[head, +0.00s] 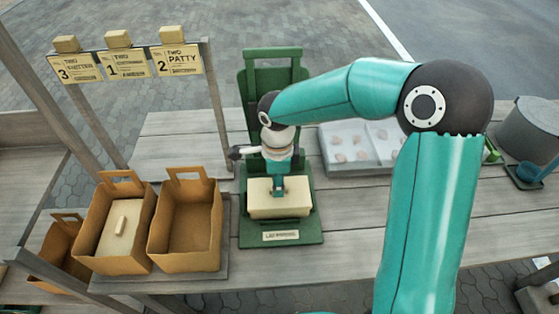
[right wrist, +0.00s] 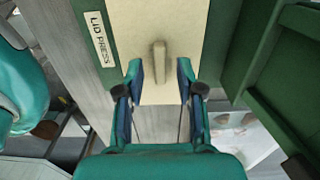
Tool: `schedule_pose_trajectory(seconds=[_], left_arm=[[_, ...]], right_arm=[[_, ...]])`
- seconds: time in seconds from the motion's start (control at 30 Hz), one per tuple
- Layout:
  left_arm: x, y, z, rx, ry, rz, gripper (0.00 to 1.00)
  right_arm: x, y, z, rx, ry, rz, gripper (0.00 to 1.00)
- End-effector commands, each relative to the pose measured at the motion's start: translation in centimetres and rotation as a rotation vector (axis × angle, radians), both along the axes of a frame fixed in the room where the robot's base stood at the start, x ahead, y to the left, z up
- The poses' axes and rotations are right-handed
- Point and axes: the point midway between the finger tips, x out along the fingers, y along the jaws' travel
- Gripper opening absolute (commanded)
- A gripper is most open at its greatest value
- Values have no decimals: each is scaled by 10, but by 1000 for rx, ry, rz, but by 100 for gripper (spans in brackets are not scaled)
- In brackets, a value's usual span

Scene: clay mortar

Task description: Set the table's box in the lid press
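The green lid press (head: 247,95) stands on the table, with a label on its front base. A cream box (head: 258,206) with a bar handle (right wrist: 158,62) on top sits on the press base; the press label (right wrist: 97,38) also shows in the right wrist view. My right gripper (head: 278,191) is over the box, fingers pointing down. In the right wrist view its fingers (right wrist: 160,70) are apart, one on each side of the handle, with gaps visible. Part of the box is hidden by the gripper. My left gripper is not in view.
Brown handled baskets stand at left: one (head: 82,225) holds a cream piece with a handle, one (head: 187,230) is empty. A pale tray (head: 330,168) with small lumps lies right of the press. A grey drum (head: 530,130) stands far right. Numbered cards (head: 127,64) hang above.

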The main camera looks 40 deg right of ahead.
Motion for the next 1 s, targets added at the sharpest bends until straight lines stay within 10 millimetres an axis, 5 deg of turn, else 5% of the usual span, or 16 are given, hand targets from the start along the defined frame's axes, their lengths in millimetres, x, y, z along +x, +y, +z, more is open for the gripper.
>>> schedule_pose_trajectory(seconds=[0.5, 1.0], left_arm=[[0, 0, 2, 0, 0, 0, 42], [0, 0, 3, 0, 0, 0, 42]], right_arm=[[1, -1, 95, 0, -4, -1, 37], [0, -1, 105, 0, -1, -2, 37]])
